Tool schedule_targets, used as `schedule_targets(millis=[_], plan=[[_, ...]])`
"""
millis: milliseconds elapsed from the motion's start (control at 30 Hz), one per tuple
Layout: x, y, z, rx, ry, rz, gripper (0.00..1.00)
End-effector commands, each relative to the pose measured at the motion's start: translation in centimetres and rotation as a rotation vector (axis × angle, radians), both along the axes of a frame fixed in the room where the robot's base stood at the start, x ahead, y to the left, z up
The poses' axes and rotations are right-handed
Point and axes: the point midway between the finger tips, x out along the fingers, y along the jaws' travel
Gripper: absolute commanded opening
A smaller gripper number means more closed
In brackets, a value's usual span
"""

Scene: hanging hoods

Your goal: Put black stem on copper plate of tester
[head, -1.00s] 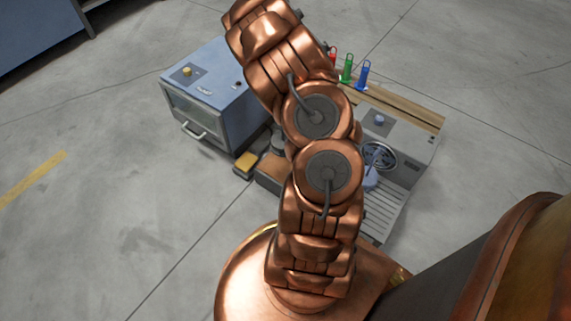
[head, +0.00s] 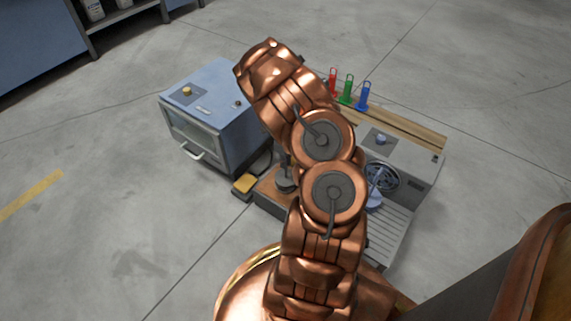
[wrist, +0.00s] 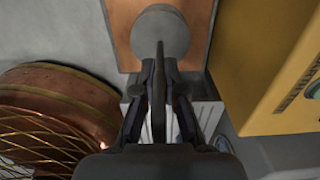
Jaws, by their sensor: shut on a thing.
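In the wrist view my gripper (wrist: 160,75) is shut on the thin upright part of the black stem, whose round dark grey disc (wrist: 160,33) shows just beyond the fingertips. The disc overlaps the copper plate (wrist: 122,32); I cannot tell whether it touches the plate or hangs just above it. In the head view the copper plate (head: 268,188) of the tester lies left of my arm, with the dark disc (head: 286,184) over its right part. My arm hides most of the tester and the gripper's fingers there.
Red, green and blue hooks (head: 347,90) stand behind. Open floor lies at left.

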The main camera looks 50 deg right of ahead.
Motion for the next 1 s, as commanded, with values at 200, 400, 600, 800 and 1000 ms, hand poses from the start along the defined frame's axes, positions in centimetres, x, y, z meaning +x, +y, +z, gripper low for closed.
schedule_targets(millis=[200, 400, 600, 800, 1000], plan=[[0.02, -0.05, -0.09, -0.001, -0.001, 0.000, 0.00], [0.05, -0.01, -0.41, 0.000, -0.001, 0.000, 0.10], [0.03, -0.02, -0.37, 0.000, -0.001, 0.000, 0.31], [0.02, -0.01, -0.38, 0.000, -0.001, 0.000, 0.35], [-0.02, -0.04, -0.10, 0.000, 0.000, 0.000, 0.35]])
